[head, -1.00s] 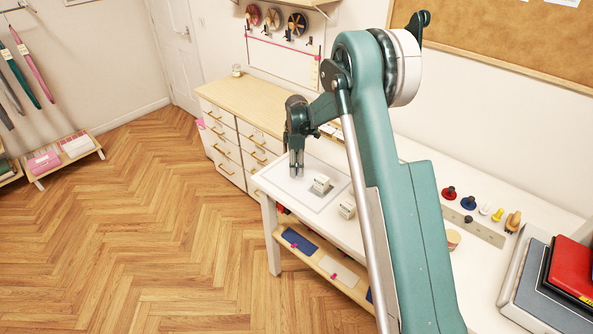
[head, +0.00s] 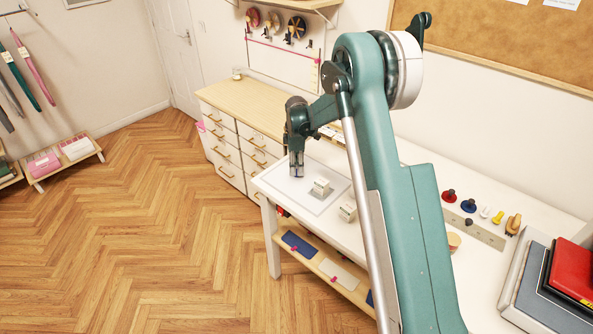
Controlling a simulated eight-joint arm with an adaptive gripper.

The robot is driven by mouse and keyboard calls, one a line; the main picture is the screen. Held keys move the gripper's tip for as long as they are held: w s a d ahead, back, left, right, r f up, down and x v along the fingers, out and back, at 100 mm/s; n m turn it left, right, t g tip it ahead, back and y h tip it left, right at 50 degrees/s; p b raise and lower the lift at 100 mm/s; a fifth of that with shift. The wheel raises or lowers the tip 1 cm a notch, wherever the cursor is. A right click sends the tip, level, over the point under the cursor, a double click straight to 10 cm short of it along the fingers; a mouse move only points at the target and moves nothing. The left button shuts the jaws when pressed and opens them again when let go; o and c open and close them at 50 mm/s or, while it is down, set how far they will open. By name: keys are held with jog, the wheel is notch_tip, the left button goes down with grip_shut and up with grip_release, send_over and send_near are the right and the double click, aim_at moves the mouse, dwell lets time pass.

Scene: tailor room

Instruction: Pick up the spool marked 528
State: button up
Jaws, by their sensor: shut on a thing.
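My gripper (head: 297,173) points straight down at the left end of the white table, over the pale mat (head: 328,208). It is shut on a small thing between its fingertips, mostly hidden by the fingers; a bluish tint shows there. I cannot tell whether it is a spool or whether it still touches the mat. A small whitish block-like thing (head: 321,187) with dark marks stands on the mat just right of the gripper. A second one (head: 347,211) stands further right, beside my arm. The marks are too small to read, so I cannot make out 528.
The white table (head: 416,154) runs to the right, with several coloured presser-like pieces (head: 468,205) by a metal ruler (head: 483,232). A red case (head: 572,268) lies stacked at the far right. A drawer cabinet (head: 232,150) adjoins behind. A low shelf (head: 322,270) sits under the table.

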notch_tip(320, 180, up, 9)
jog(key=shift+r, duration=0.2)
dwell(0.4)
jog(key=shift+d, duration=0.1)
dwell(0.4)
